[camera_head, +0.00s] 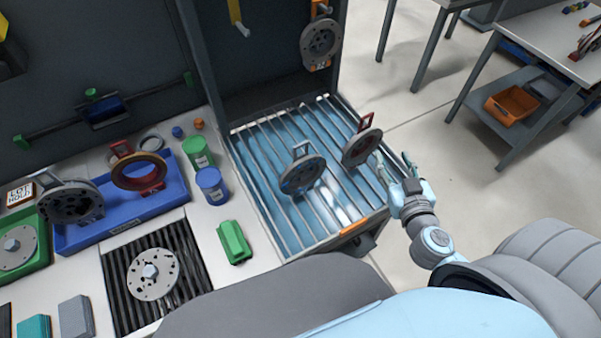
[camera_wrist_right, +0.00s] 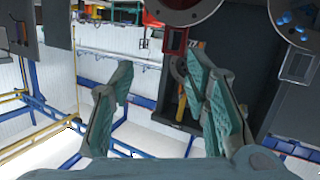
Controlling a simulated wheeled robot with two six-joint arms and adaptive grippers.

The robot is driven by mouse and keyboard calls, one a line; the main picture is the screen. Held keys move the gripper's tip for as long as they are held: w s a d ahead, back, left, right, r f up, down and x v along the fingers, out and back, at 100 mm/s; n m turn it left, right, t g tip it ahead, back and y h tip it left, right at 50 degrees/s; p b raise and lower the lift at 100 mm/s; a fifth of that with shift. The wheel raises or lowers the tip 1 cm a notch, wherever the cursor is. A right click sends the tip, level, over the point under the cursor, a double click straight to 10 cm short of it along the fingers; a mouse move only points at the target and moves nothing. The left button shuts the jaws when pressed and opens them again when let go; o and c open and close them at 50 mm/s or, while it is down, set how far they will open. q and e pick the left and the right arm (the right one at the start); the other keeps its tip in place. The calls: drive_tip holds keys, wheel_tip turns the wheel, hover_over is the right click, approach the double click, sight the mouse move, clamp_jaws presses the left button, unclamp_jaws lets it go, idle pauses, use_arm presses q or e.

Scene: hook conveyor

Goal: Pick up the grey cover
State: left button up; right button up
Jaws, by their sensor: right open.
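Several round grey covers are in the head view, and I cannot tell which one is meant. One dark grey cover (camera_head: 362,148) with a reddish handle stands tilted over the slatted rack, just left of my right gripper (camera_head: 391,160). A second grey cover (camera_head: 301,177) with a grey handle is over the middle of the rack. A third grey cover (camera_head: 320,45) hangs higher at the back. My right gripper is open and empty; its spread fingers also show in the wrist view (camera_wrist_right: 155,85), with a dark disc (camera_wrist_right: 185,10) at the top beyond them. My left gripper is not in view.
The slatted rack (camera_head: 262,190) adjoins a bench with a blue tray (camera_head: 120,228), a blue can (camera_head: 212,187), a green can (camera_head: 197,152) and a green block (camera_head: 234,242). A flat disc (camera_head: 153,275) lies on a black grate. Open floor lies right of the rack.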

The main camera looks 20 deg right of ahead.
drive_tip(key=w+a+n+t+y, duration=0.1)
drive_tip(key=a+n+y, duration=0.1)
drive_tip(key=a+y, duration=0.15)
drive_tip(key=n+g+y, duration=0.3)
drive_tip(key=n+y, duration=0.1)
drive_tip(key=y, duration=0.2)
approach(322, 167)
drive_tip(key=shift+h, duration=0.25)
drive_tip(key=b+x, duration=0.4)
drive_tip(key=x, duration=0.3)
drive_tip(key=shift+a+f, duration=0.15)
drive_tip(key=shift+f, duration=0.15)
drive_tip(key=shift+w+a+b, duration=0.15)
drive_tip(key=shift+w+b, duration=0.2)
drive_tip(key=shift+w, duration=0.2)
drive_tip(key=shift+r, duration=0.1)
clamp_jaws()
